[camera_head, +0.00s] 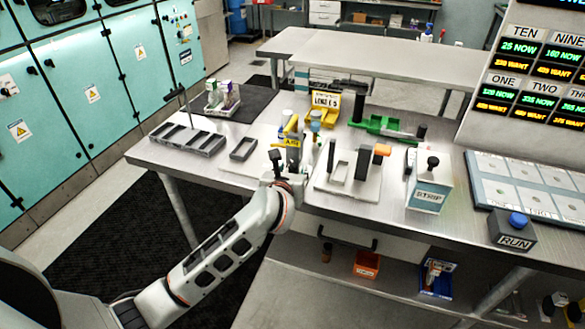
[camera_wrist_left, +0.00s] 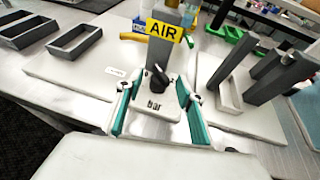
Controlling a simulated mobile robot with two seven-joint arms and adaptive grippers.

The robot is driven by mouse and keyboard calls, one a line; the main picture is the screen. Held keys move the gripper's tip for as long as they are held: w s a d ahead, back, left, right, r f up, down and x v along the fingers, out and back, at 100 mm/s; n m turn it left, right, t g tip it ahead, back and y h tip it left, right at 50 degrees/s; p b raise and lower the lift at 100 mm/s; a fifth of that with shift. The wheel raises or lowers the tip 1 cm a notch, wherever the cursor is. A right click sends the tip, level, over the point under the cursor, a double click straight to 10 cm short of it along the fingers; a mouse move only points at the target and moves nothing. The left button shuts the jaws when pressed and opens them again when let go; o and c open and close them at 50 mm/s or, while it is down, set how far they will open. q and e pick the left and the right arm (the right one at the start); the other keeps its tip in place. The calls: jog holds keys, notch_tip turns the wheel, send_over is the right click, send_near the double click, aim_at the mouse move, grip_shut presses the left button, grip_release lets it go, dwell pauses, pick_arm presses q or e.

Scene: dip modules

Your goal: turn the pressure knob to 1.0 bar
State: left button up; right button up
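The pressure knob (camera_wrist_left: 158,78) is a small black knob on a pale plate marked "bar", below the yellow AIR sign (camera_wrist_left: 165,30). The AIR sign also shows in the head view (camera_head: 291,142). In the left wrist view my left gripper (camera_wrist_left: 158,94) is open, with one teal-padded finger on each side of the knob and gaps between. No contact with the knob is visible. In the head view my left gripper (camera_head: 279,168) is at the AIR station, and I cannot make out the knob there. The knob's reading is too small to tell. My right gripper is not in view.
Grey trays (camera_head: 188,138) lie left of the station. A white base with grey uprights (camera_head: 362,163) stands close on the right. Further right are the STRIP box (camera_head: 428,196) and the RUN button (camera_head: 517,220). A green holder (camera_head: 385,127) lies behind.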

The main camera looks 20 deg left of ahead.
pick_arm(q)
jog(key=shift+w+f, duration=0.2)
jog(key=shift+w, duration=0.25)
grip_shut()
dwell(0.9)
grip_release()
